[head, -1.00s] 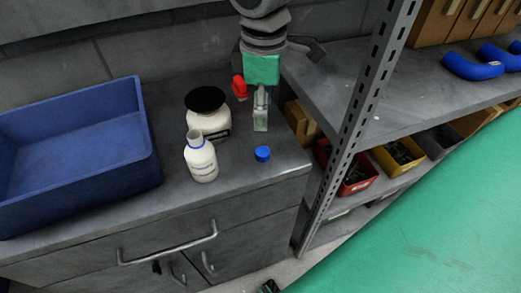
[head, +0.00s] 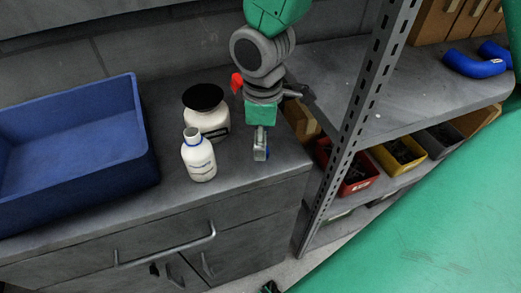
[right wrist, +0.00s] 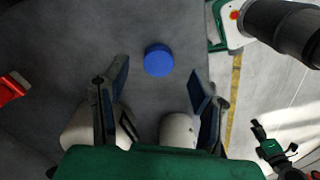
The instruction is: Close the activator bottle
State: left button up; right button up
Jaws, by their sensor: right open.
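The white activator bottle (head: 198,160) stands upright and uncapped on the grey cabinet top, with a blue ring at its neck. It also shows partly in the right wrist view (right wrist: 178,130), behind my gripper's fingers. The blue cap (right wrist: 158,60) lies on the cabinet top; in the head view my right gripper hides most of it. My right gripper (head: 261,152) points down over the cap, open and empty. In the right wrist view the cap is just beyond and between the fingertips. A small dark green part (head: 270,287), perhaps my left gripper, shows at the bottom edge.
A white jar with a black lid (head: 205,98) stands just behind the bottle. A blue crate (head: 150,150) fills the cabinet's left. A metal rack post (head: 362,110) rises right of my right gripper. A red object (head: 237,82) is behind it. The cabinet's front edge is clear.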

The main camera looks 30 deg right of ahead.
notch_tip(320, 180, down, 3)
jog(key=shift+w+d+f, duration=0.1)
jog(key=shift+d+f, duration=0.05)
jog(key=shift+f, duration=0.05)
jog(key=c, duration=0.7)
jog(key=shift+c, duration=0.2)
jog(key=shift+r, duration=0.15)
notch_tip(320, 180, up, 10)
jog(key=p, duration=0.1)
